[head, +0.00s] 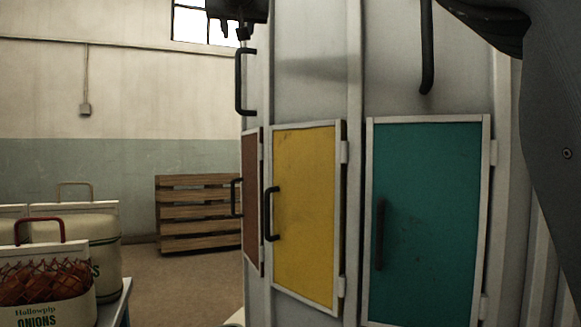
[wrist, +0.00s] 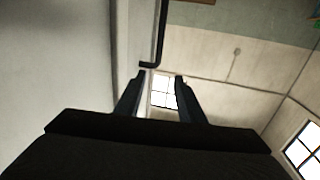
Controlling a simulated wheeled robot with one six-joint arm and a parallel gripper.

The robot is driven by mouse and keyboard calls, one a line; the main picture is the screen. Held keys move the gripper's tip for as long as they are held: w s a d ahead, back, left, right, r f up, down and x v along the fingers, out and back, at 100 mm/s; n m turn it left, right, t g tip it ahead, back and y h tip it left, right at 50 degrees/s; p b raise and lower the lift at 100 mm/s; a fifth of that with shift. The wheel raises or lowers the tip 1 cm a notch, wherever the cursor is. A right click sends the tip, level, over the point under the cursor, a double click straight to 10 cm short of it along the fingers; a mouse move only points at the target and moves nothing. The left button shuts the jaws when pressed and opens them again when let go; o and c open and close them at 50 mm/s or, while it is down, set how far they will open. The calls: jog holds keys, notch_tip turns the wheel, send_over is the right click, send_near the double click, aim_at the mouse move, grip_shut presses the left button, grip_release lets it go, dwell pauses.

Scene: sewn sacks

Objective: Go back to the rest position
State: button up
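My gripper (head: 234,30) shows at the top of the head view, dark and partly cut off by the frame edge. It is just above a black bar handle (head: 239,88) on the pale grey cabinet (head: 310,90). In the wrist view my gripper (wrist: 160,76) has its two fingers apart with nothing between them; a window shows through the gap. The black handle (wrist: 162,32) is just beyond the fingertips there, and I cannot tell whether they touch it. Part of my arm fills the right side of the head view.
The cabinet has red-brown (head: 251,200), yellow (head: 305,215) and teal (head: 425,220) doors, all shut. A wooden pallet (head: 197,212) leans by the far wall. Some floor is clear between.

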jog(key=s+d+f+n+g+h, duration=0.15)
jog(key=f+g, duration=0.25)
jog(key=f, duration=1.3)
jog(key=s+d+f+n+g+y, duration=0.1)
jog(key=s+f+g, duration=0.2)
jog(key=f, duration=1.4)
jog(key=s+d+f+g+h, duration=0.1)
jog(key=s+d+f+g, duration=0.25)
jog(key=s+f, duration=0.8)
jog(key=s+d+f+g+h, duration=0.1)
jog(key=s+d+f+g, duration=0.4)
jog(key=f, duration=1)
jog(key=s+d+f+g, duration=0.1)
jog(key=s+d+f, duration=0.3)
jog(key=s, duration=0.5)
jog(key=s+d+f+g, duration=0.1)
jog(key=s+d+f, duration=0.1)
jog(key=s+f, duration=0.6)
jog(key=s+d+r+m+p, duration=0.1)
jog(key=d+r+m+p, duration=0.1)
jog(key=d+r+p, duration=0.6)
jog(key=s+d+r+m+p, duration=0.1)
jog(key=d+r+m+p, duration=0.1)
jog(key=d+r+p, duration=0.5)
notch_tip(320, 180, up, 6)
jog(key=h+p, duration=0.1)
jog(key=p, duration=0.8)
jog(key=shift+d+f, duration=0.25)
jog(key=shift+d, duration=0.1)
